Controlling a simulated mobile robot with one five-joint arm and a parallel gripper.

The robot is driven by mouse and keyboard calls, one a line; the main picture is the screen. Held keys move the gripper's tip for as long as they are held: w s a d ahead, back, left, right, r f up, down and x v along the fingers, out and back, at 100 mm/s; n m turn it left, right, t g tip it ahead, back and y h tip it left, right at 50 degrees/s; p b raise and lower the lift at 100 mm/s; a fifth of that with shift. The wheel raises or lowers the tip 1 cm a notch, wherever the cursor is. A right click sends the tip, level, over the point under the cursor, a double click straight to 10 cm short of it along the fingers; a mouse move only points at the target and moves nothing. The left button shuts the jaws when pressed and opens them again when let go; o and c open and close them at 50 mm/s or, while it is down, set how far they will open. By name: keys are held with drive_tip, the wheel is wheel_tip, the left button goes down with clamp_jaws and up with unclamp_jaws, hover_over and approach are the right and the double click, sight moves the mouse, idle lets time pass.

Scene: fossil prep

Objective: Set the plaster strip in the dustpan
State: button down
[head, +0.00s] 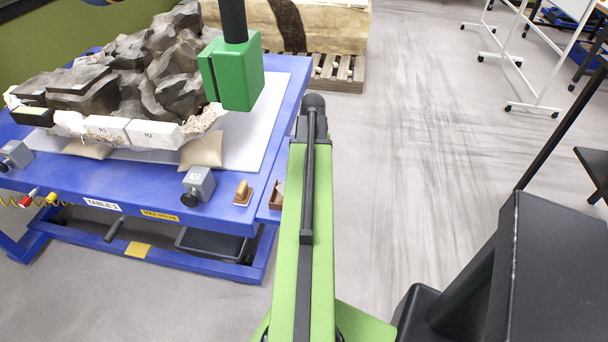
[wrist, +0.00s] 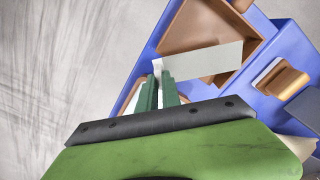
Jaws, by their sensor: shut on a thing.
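The plaster strip (wrist: 208,61) is a pale flat strip in the wrist view. My gripper (wrist: 160,76) is shut on its left end, and the strip sticks out to the right. A brown, shallow, open pan that looks like the dustpan (wrist: 207,24) lies on the blue table beyond the fingers. The strip overlaps the pan's near part in the picture; whether they touch I cannot tell. In the head view my green arm hides the gripper and strip, and only a brown edge of the pan (head: 277,196) shows beside it.
A small wooden-handled block (wrist: 286,82) stands right of the pan, also visible in the head view (head: 243,192). The blue table (head: 230,218) carries a dark fossil rock (head: 150,65), white blocks and a grey clamp block (head: 198,185). Open floor lies right of the table.

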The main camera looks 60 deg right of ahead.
wheel_tip(320, 180, down, 4)
drive_tip(key=b, duration=0.4)
drive_tip(key=shift+w+f, duration=0.15)
drive_tip(key=shift+f, duration=0.05)
drive_tip(key=shift+w+a+r, duration=0.1)
drive_tip(key=shift+a+r, duration=0.05)
drive_tip(key=shift+r, duration=0.1)
drive_tip(key=c, duration=1.8)
unclamp_jaws()
drive_tip(key=shift+p, duration=0.3)
wheel_tip(320, 180, up, 12)
drive_tip(key=p, duration=1.2)
drive_tip(key=shift+r, duration=0.1)
